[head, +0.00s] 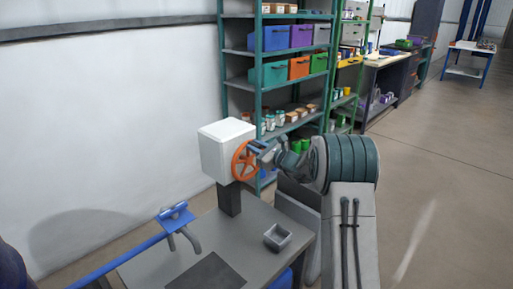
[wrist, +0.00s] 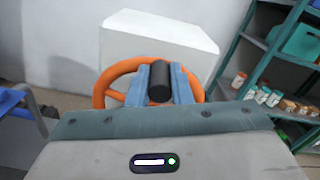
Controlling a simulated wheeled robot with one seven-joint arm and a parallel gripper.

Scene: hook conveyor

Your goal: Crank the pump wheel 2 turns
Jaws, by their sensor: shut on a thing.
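The orange pump wheel (head: 243,160) is on the right face of a white box (head: 224,146) that stands on a dark post on the grey table. In the wrist view the orange wheel (wrist: 115,82) stands in front of the white box (wrist: 150,38). My gripper (head: 258,152) reaches the wheel from the right. In the wrist view my gripper (wrist: 160,88) has its two blue-grey fingers on either side of a black handle (wrist: 160,80) and is shut on it. The handle is at the wheel's middle-right area in that view; its joint to the wheel is hidden.
The grey table (head: 180,265) carries a small grey open box (head: 278,237) and a dark mat (head: 207,272). A blue bar with a hook (head: 177,215) crosses at the left. Green shelving (head: 272,80) with coloured bins stands behind. The floor at right is clear.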

